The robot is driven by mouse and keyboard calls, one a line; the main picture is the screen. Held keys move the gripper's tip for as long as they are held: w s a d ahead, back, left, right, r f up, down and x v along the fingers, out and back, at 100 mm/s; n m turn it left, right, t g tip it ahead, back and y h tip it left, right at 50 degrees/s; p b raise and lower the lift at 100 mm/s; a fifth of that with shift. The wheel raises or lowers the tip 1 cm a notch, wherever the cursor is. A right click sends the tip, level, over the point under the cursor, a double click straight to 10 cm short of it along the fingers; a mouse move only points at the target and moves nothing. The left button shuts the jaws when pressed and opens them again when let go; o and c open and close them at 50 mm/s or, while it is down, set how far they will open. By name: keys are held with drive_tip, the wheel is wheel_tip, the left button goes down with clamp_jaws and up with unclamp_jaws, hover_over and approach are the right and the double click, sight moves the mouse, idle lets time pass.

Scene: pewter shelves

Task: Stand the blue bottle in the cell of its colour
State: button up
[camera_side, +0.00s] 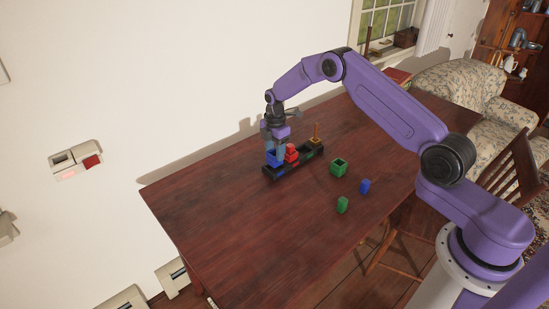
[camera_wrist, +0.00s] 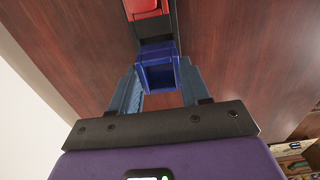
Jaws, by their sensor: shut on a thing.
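The blue bottle (camera_side: 273,158) looks like a square, hollow-topped blue block. My gripper (camera_side: 275,149) is shut on it, pointing down at the near-left end of the black rack (camera_side: 288,170). In the wrist view the bottle (camera_wrist: 158,74) sits between the two fingers, in line with the rack (camera_wrist: 153,27). It looks upright at the rack's end cell, which carries a blue patch. The fingers hide part of it, and I cannot tell whether its base rests on the cell floor.
The table's front is clear.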

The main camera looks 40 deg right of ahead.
sight(274, 158)
drive_tip(key=shift+w+f, duration=0.1)
drive_tip(key=shift+f, duration=1.55)
drive_tip(key=shift+f, duration=0.1)
drive_tip(key=o, duration=1.2)
wheel_tip(274, 158, up, 12)
drive_tip(key=shift+r, duration=0.15)
